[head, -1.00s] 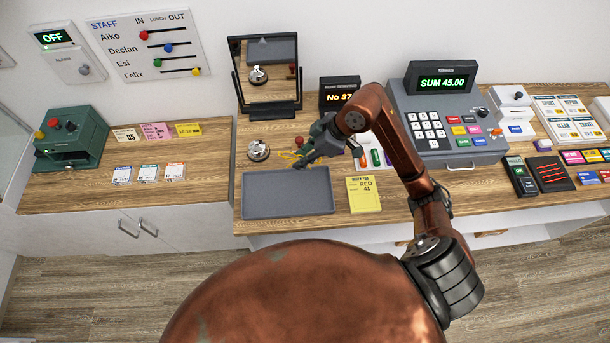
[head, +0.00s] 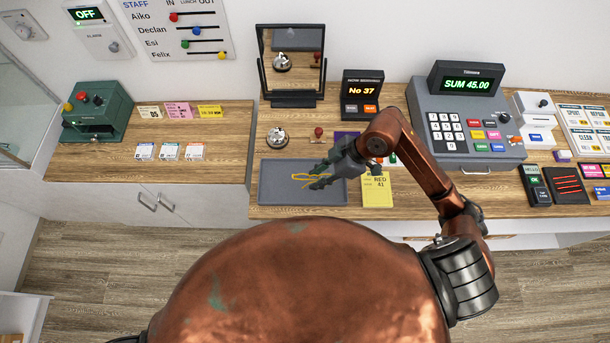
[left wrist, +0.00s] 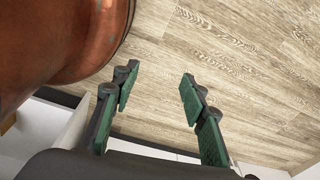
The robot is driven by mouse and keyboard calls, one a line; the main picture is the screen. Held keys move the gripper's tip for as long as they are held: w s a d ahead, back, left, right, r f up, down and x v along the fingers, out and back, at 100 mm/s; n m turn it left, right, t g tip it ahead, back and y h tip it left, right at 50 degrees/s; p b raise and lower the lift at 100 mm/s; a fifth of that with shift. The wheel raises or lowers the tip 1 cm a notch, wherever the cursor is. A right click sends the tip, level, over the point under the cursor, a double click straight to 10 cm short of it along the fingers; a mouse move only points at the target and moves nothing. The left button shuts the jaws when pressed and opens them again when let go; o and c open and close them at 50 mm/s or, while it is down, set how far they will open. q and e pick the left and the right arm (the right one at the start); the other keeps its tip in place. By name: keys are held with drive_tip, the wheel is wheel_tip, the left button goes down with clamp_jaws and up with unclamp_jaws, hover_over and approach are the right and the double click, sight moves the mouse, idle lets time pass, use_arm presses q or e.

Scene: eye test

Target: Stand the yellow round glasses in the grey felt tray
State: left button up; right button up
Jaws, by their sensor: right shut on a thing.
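The yellow round glasses (head: 302,177) are held in my right gripper (head: 318,177), which is shut on them. In the head view they are over the grey felt tray (head: 275,191), which lies at the front of the wooden counter. The fingers hide part of the glasses. I cannot tell whether the glasses touch the tray. My left gripper (left wrist: 160,80) is open and empty in the left wrist view, with the wooden floor beyond its fingers.
A yellow pad (head: 376,190) lies just right of the tray. A bell (head: 277,138) and a red-topped stamp (head: 318,134) stand behind it, with a mirror (head: 291,62) farther back. A cash register (head: 465,125) stands to the right. The tray looks otherwise empty.

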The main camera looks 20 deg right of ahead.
drive_tip(key=w+f, duration=0.1)
drive_tip(key=w+a+f, duration=0.1)
drive_tip(key=w+f, duration=0.2)
drive_tip(key=f, duration=0.1)
drive_tip(key=shift+w+a, duration=0.3)
drive_tip(key=shift+a, duration=0.05)
drive_tip(key=shift+w+a+f, duration=0.1)
drive_tip(key=shift+w+f, duration=0.2)
drive_tip(key=shift+f, duration=0.05)
drive_tip(key=shift+w+a+f, duration=0.1)
drive_tip(key=shift+w+f, duration=0.1)
drive_tip(key=shift+f, duration=0.1)
wheel_tip(320, 180, down, 3)
drive_tip(key=shift+r, duration=0.2)
drive_tip(key=shift+f, duration=0.3)
use_arm(q)
drive_tip(key=shift+s, duration=0.45)
use_arm(e)
drive_tip(key=shift+w+f, duration=0.1)
drive_tip(key=shift+f, duration=0.05)
use_arm(q)
drive_tip(key=shift+s, duration=0.2)
use_arm(e)
drive_tip(key=o, duration=0.9)
